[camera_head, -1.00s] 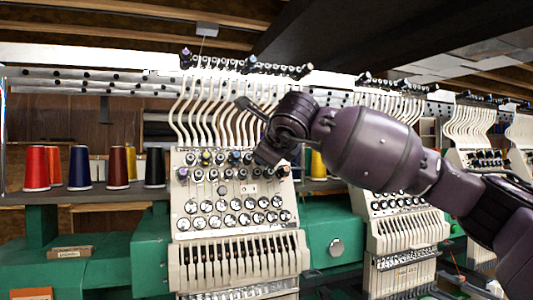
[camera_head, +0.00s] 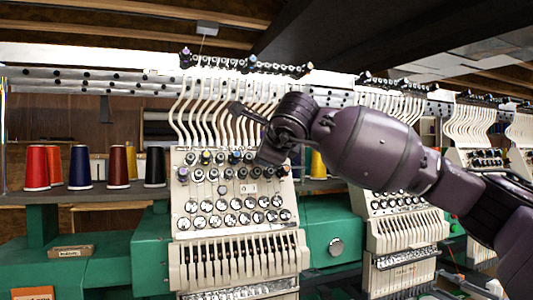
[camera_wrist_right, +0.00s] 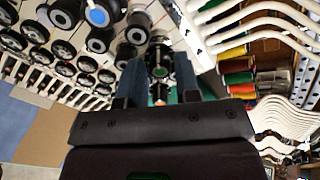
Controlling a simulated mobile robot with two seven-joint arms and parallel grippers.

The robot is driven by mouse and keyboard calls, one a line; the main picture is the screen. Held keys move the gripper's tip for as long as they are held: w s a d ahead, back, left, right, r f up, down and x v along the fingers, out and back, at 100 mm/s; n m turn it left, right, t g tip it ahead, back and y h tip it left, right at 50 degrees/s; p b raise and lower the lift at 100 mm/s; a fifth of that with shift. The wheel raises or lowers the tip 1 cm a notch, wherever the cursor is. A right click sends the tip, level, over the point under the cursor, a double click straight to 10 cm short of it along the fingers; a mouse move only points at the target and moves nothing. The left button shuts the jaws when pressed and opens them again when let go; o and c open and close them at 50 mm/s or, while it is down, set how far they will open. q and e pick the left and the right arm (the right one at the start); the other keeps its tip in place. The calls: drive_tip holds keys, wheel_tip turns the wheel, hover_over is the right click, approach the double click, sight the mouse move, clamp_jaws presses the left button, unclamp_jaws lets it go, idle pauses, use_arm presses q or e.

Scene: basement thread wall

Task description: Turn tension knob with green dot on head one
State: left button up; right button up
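The black tension knob with a green dot (camera_wrist_right: 160,71) shows in the right wrist view, between the two bluish fingers of my right gripper (camera_wrist_right: 160,82). The fingers are apart, with a gap on each side of the knob; I cannot tell how deep it sits between them. In the head view my right gripper (camera_head: 247,135) is at the upper right of the nearest embroidery head (camera_head: 238,187), at its rows of knobs. The gripper hides some knobs there, and the green dot cannot be made out in that view. My left gripper is not in view.
A knob with a blue dot (camera_wrist_right: 97,15) and several other dark knobs sit close by. White curved thread tubes (camera_head: 205,112) rise just above the knobs. Thread cones (camera_head: 80,167) stand on a shelf at left. Another head (camera_head: 398,225) stands to the right.

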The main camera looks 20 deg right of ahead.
drive_tip(key=shift+o, duration=1.4)
drive_tip(key=v, duration=1.1)
drive_tip(key=shift+b, duration=0.3)
drive_tip(key=shift+w+f, duration=0.1)
